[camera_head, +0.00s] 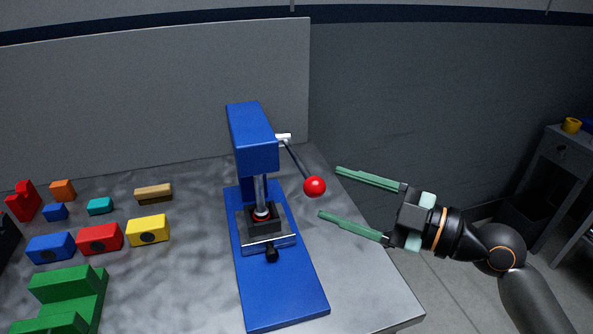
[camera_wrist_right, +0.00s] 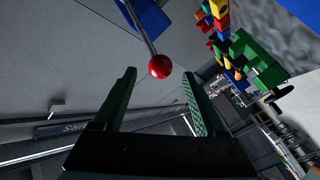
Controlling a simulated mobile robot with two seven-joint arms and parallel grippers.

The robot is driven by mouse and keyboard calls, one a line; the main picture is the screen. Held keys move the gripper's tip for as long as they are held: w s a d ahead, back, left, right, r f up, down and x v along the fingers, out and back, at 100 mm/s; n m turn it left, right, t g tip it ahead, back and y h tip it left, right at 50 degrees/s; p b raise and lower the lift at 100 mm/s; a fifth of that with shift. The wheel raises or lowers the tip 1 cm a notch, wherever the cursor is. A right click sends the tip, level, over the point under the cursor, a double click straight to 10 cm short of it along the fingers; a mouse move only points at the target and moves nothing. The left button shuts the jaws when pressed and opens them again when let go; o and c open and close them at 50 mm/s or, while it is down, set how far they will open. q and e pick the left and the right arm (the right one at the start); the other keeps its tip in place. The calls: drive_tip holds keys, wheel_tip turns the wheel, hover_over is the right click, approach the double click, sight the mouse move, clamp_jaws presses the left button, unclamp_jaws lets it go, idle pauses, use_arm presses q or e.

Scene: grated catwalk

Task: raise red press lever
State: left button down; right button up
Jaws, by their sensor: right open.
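A blue press (camera_head: 253,137) stands upright on its blue base plate near the right side of the table. Its lever (camera_head: 297,163) slants down to the right from the press head and ends in a red ball knob (camera_head: 315,187). My right gripper (camera_head: 328,193) is open and points left, its green fingertips just right of the knob. In the right wrist view, the red knob (camera_wrist_right: 160,67) shows ahead of the gap between the two fingers (camera_wrist_right: 158,75), with nothing held. My left gripper is not in view.
Blue, red and yellow blocks (camera_head: 148,230) and smaller coloured pieces lie on the left of the grey table (camera_head: 350,270), with a green stepped block (camera_head: 85,284) in front. A grey panel (camera_head: 150,100) stands behind. The table's right edge lies below my right gripper.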

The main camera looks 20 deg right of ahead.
sight(317, 187)
drive_tip(key=p+x, duration=0.2)
drive_tip(key=x, duration=0.5)
drive_tip(key=shift+p, duration=0.35)
drive_tip(key=shift+w+a+f, duration=0.1)
drive_tip(key=shift+w+a, duration=0.3)
drive_tip(key=shift+a, duration=0.05)
drive_tip(key=shift+c, duration=0.2)
clamp_jaws()
idle(0.4)
